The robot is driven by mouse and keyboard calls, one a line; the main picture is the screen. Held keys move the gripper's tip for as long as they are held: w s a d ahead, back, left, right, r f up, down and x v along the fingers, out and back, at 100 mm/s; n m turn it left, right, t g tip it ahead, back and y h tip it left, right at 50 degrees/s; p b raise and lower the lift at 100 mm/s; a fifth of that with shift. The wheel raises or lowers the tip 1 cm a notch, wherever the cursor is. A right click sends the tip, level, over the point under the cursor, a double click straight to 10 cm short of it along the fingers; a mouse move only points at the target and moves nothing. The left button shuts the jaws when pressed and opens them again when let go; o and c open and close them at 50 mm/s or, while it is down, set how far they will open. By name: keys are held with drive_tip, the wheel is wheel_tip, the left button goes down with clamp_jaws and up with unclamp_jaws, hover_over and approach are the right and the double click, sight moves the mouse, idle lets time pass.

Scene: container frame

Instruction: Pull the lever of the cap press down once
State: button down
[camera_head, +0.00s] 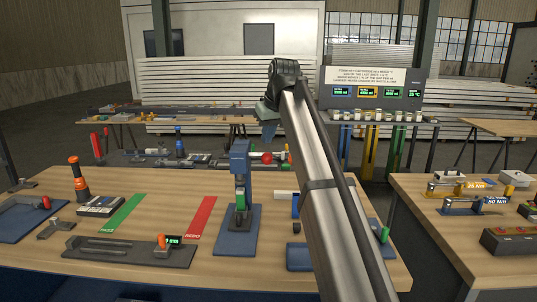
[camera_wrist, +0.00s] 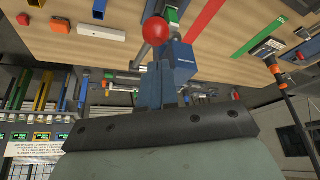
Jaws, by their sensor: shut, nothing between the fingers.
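The cap press is a blue upright press (camera_head: 239,165) on a dark blue base in the middle of the near table. Its blue head also shows in the wrist view (camera_wrist: 183,58). A red ball knob (camera_head: 267,157), which looks like the lever's end, is just right of the press head; it shows large in the wrist view (camera_wrist: 155,31). The lever's rod is mostly hidden. My gripper (camera_head: 268,124) is shut and empty, above the knob in the head view. Its fingers (camera_wrist: 152,88) point toward the press. I cannot tell whether they touch the lever.
A green strip (camera_head: 122,214) and a red strip (camera_head: 201,216) lie left of the press. A grey fixture with an orange knob (camera_head: 161,241) sits at the front. My arm hides part of the table's right side. Another bench (camera_head: 415,215) stands right.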

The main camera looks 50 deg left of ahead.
drive_tip(key=shift+r, duration=1.8)
